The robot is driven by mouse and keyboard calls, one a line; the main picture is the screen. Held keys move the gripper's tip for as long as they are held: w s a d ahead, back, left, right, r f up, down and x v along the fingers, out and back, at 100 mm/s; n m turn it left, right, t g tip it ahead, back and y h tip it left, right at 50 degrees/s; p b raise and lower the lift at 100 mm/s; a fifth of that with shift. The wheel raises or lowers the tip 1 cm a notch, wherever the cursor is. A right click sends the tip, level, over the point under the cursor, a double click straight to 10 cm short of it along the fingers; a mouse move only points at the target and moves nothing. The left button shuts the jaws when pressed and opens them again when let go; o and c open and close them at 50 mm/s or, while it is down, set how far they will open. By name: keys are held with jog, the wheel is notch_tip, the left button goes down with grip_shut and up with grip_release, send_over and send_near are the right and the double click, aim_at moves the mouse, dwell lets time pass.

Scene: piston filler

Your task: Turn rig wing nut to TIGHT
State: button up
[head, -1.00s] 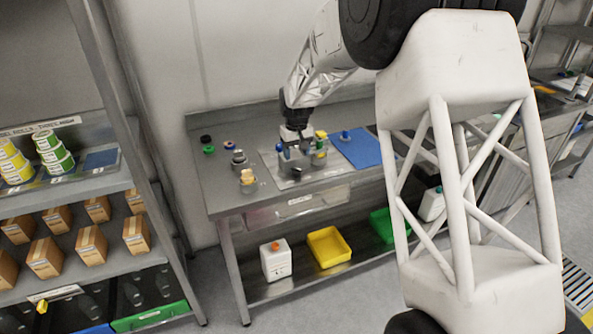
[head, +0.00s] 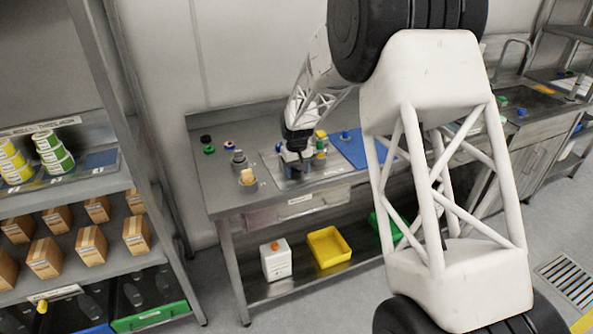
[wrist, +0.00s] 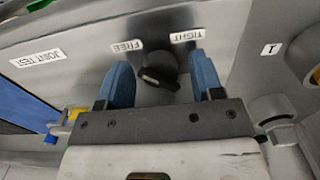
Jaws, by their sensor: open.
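The rig wing nut (wrist: 158,70) is a dark, round-based knob with a raised wing in the wrist view, on a grey panel. The labels FREE (wrist: 127,47) and TIGHT (wrist: 187,36) lie on the panel beyond it, upside down in this view. I cannot tell which label the wing points at. My gripper (wrist: 163,82) is open, with one blue fingertip on each side of the nut and a visible gap on both sides. In the head view my gripper (head: 295,163) is down at the rig plate (head: 325,172) on the bench, and the nut is hidden there.
A JOINT TEST label (wrist: 38,57) and a blue mat (wrist: 28,108) are at left in the wrist view. A grey fitting (wrist: 270,110) stands close right of my gripper. In the head view, a yellow-topped part (head: 321,140) and a grey fitting (head: 238,158) stand nearby.

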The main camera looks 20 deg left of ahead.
dwell(0.3)
jog(key=c, duration=0.9)
jog(key=shift+m, duration=0.8)
jog(key=o, duration=0.9)
